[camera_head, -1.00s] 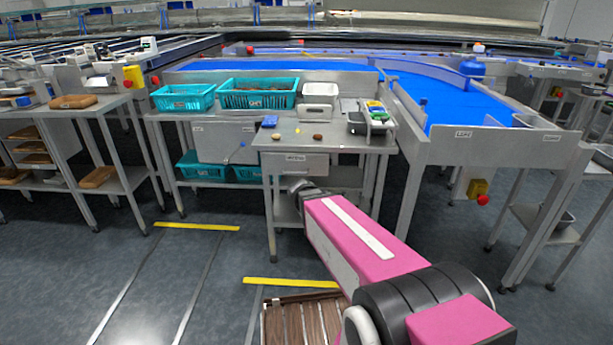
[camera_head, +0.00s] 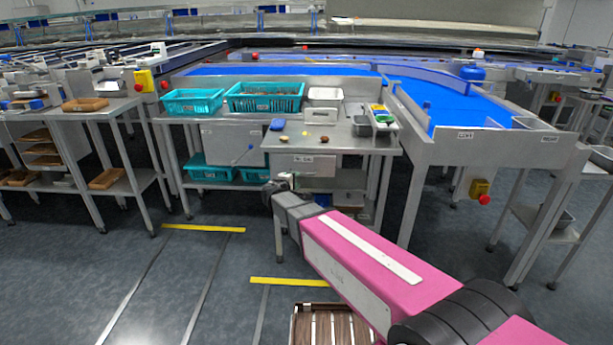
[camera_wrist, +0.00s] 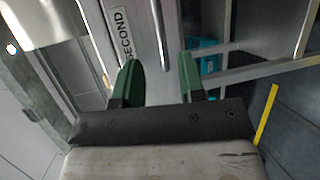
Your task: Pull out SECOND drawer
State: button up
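The drawer (camera_head: 322,168) with a small label is under the steel worktable's top and looks closed in the head view. In the wrist view, the drawer front carries a white label reading SECOND (camera_wrist: 121,33). A thin metal bar (camera_wrist: 157,25), apparently its handle, runs beside the label. My gripper (camera_wrist: 160,68) has its two green fingers apart with nothing between their tips. The bar lies just ahead of the gap; contact cannot be told. In the head view my gripper (camera_head: 280,184) is in front of and just below the drawer's left part.
The worktable (camera_head: 345,141) holds a blue item (camera_head: 277,124), small dates and a white bin (camera_head: 324,113). Teal crates (camera_head: 265,96) stand to the left. A blue conveyor (camera_head: 465,108) is at right. A slatted wooden piece (camera_head: 330,325) lies low in front. Floor at left is clear.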

aim_at(303, 174)
jog(key=x, duration=0.8)
jog(key=shift+w+d+f, duration=0.1)
jog(key=shift+w+d, duration=0.05)
jog(key=shift+w, duration=0.2)
grip_shut()
